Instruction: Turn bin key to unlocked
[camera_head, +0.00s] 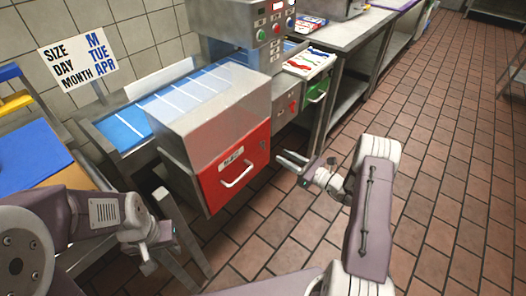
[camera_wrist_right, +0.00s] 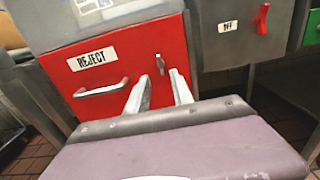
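The red reject bin (camera_head: 232,172) is set in the grey machine, with a silver handle (camera_head: 237,174) and a label. It also shows in the right wrist view (camera_wrist_right: 110,64), with its "REJECT" label (camera_wrist_right: 92,60). The small key (camera_wrist_right: 160,62) sits at the bin front's upper right; its exact turn is too small to tell. My right gripper (camera_head: 287,162) is open and empty, just in front of the bin's right side. In the right wrist view its two fingers (camera_wrist_right: 160,92) are apart, pointing towards the key without touching it. My left gripper (camera_head: 150,262) hangs low at the left, clear of the bin; its fingers are unclear.
A conveyor (camera_head: 125,125) with blue belt runs behind the bin. A red switch (camera_wrist_right: 263,18) labelled "OFF" is on the grey box to the right, near a green panel (camera_head: 317,92). A sign (camera_head: 78,60) stands at the left. The tiled floor (camera_head: 440,180) at right is open.

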